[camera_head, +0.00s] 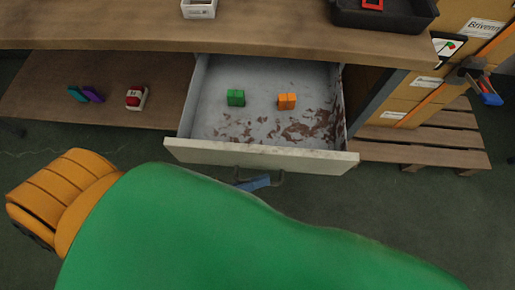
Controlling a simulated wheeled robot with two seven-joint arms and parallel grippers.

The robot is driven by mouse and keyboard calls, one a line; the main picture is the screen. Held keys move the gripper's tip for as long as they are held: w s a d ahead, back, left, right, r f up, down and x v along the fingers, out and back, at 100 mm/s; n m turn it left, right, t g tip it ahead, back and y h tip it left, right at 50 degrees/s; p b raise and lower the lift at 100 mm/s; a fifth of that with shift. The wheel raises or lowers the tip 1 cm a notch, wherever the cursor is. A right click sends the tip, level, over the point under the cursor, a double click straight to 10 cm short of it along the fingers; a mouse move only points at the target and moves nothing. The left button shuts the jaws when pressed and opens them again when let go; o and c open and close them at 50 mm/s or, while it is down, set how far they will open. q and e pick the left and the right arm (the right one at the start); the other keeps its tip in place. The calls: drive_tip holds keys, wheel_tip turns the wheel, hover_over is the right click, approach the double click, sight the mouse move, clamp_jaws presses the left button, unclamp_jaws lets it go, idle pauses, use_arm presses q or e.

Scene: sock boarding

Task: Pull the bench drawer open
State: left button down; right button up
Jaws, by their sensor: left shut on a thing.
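The bench drawer (262,157) is pulled out from under the bench top, so its grey inside shows. A green block (236,98) and an orange block (287,101) lie in it. The handle (278,178) is on the drawer front, mostly hidden. My left gripper (257,183) shows only as a small blue part at the handle, shut on it. My large green and orange arm covers the foreground and hides the rest of that gripper. I do not see my right gripper.
The wooden bench top (250,33) carries a white tray (199,9) and a black tray (383,14). A lower shelf (60,105) at left holds a red and white item (136,97) and small teal and purple pieces. Cartons (450,60) stand on a pallet (430,140) at right.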

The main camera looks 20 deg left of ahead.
idle(0.3)
use_arm(q)
drive_tip(key=c, duration=0.9)
unclamp_jaws()
drive_tip(key=b+v, duration=0.1)
drive_tip(key=v, duration=0.6)
drive_tip(key=shift+s+b, duration=0.1)
drive_tip(key=shift+b, duration=0.25)
